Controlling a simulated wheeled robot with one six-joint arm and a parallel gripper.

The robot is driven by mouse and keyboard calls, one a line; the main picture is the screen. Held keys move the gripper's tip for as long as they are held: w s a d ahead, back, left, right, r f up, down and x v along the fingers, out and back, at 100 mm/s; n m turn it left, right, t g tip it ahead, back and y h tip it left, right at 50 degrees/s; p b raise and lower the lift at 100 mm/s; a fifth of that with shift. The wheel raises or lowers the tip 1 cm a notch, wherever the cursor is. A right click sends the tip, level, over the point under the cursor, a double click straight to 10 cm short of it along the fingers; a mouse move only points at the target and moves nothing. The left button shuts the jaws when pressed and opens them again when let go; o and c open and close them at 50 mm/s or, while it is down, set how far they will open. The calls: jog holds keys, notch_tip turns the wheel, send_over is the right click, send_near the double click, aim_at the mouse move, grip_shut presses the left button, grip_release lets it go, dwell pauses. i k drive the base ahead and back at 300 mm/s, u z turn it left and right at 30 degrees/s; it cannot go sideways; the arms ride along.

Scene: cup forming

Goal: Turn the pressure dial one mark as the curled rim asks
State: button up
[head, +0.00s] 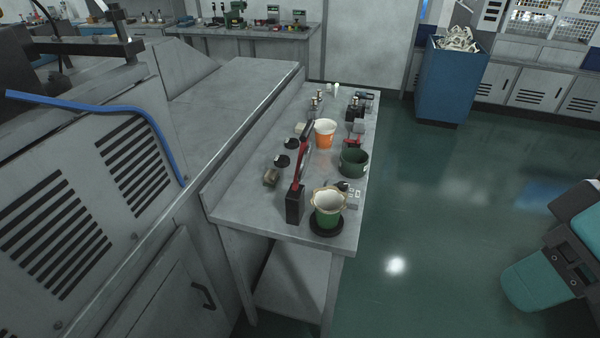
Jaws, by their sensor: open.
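A green cup (328,213) with a wide, pale, uneven rim stands on a black round base (326,229) at the near end of a narrow grey bench. The rim appears curled outward, but its detail is too small to read. I cannot make out which part is the pressure dial. Two small black round pieces (283,160) lie on the left side of the bench, and a small light block with dark marks (353,196) sits right of the cup.
A black upright with a red lever (295,205) stands left of the cup. A dark green pot (353,162) and an orange cup (325,133) stand farther back. A large grey machine (95,190) borders the bench's left side. Green floor on the right is mostly clear. A blue bin (447,85) stands behind.

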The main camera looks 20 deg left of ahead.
aim_at(342, 186)
jog(key=k, duration=1)
jog(key=u, duration=0.85)
jog(key=i, duration=1.55)
jog(key=z, duration=0.5)
